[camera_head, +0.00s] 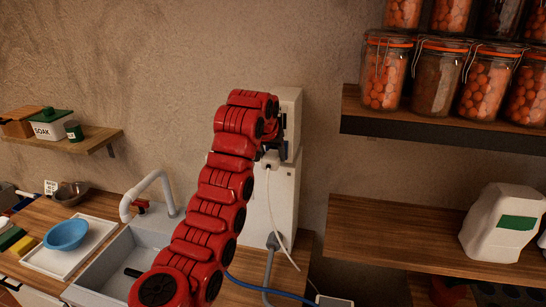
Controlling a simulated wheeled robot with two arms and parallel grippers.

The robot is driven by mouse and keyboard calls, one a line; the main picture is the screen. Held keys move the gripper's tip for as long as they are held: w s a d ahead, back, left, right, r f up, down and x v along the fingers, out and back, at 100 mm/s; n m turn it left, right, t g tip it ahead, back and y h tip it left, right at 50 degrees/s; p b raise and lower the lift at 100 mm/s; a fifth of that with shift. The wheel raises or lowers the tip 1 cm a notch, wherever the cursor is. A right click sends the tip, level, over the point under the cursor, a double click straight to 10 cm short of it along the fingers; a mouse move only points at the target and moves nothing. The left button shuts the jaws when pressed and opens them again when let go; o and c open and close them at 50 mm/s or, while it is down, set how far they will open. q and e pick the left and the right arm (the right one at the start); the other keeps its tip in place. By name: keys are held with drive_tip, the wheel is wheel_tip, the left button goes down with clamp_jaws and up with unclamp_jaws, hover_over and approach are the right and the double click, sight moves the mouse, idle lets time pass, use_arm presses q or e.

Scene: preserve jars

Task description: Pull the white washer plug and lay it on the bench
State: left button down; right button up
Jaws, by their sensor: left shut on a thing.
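The white plug (271,160) is at the end of my left arm, against the front of a tall white unit (286,195) by the wall. A white cord hangs from it in a curve toward the bench (240,294). My left gripper (269,146) is shut on the plug; my red arm hides most of the gripper. I cannot tell whether the plug is seated in a socket or apart from it. My right gripper is not in view.
A grey sink (118,262) with a tap (150,190) lies left of my arm, beside a tray with a blue bowl (66,234). A blue hose (270,290) crosses the bench. Shelves at right hold jars (385,75) and a white jug (503,223).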

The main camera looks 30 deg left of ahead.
sight(269, 163)
use_arm(q)
drive_tip(key=shift+s, duration=0.1)
drive_tip(key=b, duration=0.1)
drive_tip(key=s+b, duration=0.1)
drive_tip(key=shift+s+d+f+b, duration=0.2)
drive_tip(key=shift+s+b, duration=0.1)
drive_tip(key=shift+b, duration=0.05)
drive_tip(key=shift+s+d+r+b, duration=0.15)
drive_tip(key=shift+s+b, duration=0.3)
drive_tip(key=shift+s, duration=0.25)
drive_tip(key=shift+s+d, duration=0.2)
drive_tip(key=shift+s, duration=0.3)
drive_tip(key=shift+w, duration=0.1)
